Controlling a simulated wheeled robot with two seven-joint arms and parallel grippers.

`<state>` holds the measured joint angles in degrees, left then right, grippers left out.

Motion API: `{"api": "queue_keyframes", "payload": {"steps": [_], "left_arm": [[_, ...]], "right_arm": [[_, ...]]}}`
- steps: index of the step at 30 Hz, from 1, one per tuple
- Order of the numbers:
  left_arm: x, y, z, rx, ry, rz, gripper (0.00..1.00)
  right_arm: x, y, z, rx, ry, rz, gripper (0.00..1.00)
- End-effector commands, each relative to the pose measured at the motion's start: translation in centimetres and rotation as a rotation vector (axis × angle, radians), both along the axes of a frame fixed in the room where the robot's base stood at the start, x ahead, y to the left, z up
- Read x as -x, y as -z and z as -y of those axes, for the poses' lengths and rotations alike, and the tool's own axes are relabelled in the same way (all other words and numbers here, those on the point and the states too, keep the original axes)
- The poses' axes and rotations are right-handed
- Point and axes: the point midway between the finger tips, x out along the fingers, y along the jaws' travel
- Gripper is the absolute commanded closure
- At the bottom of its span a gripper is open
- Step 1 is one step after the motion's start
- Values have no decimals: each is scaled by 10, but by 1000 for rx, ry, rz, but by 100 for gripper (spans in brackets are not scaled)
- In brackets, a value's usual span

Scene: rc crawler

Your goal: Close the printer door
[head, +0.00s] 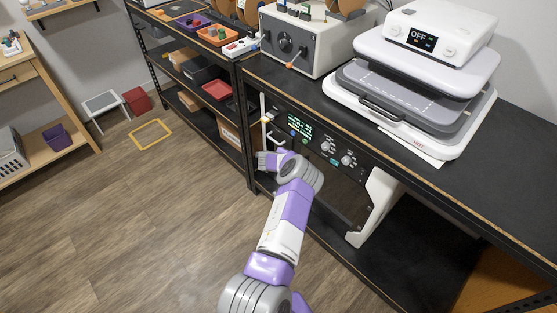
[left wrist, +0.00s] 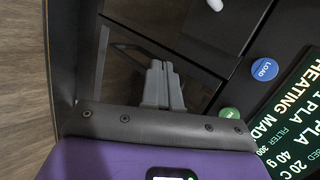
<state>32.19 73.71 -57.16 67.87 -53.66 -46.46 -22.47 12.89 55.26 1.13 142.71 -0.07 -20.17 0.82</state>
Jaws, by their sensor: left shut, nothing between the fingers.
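The printer stands under the black bench; its dark front panel (head: 300,128) has a lit green screen and two knobs. A thin white upright with a pale handle (head: 268,118) shows at its left end; I cannot tell clearly whether this is the edge of the printer door. The dark area below the panel is partly hidden by my arm, so how far the door stands open is unclear. My left gripper (head: 264,160) is at the printer's left front. In the left wrist view its grey fingers (left wrist: 160,72) are together and empty, in front of dark surfaces. My right gripper is not in view.
A heat press (head: 425,85) and a grey box with a dial (head: 300,40) stand on the bench. A shelf rack (head: 200,85) with bins stands to the left. The printer's blue LOAD button (left wrist: 264,69) is close to my left fingers. The floor at left is mostly clear.

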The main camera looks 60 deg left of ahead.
Motion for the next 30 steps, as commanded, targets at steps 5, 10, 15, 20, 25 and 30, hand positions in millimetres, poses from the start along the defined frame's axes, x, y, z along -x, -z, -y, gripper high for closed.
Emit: {"api": "queue_keyframes", "payload": {"steps": [5,10,15,20,25,30], "left_arm": [[16,-9,12,1,8,2,100],[43,-36,16,2,7,3,100],[67,-57,21,1,9,1,100],[80,-67,24,0,11,0,100],[84,-69,25,-1,11,1,100],[83,-69,25,2,10,1,100]], "right_arm": [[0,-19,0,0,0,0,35],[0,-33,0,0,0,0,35],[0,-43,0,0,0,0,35],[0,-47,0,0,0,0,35],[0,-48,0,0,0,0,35],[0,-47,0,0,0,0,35]]}}
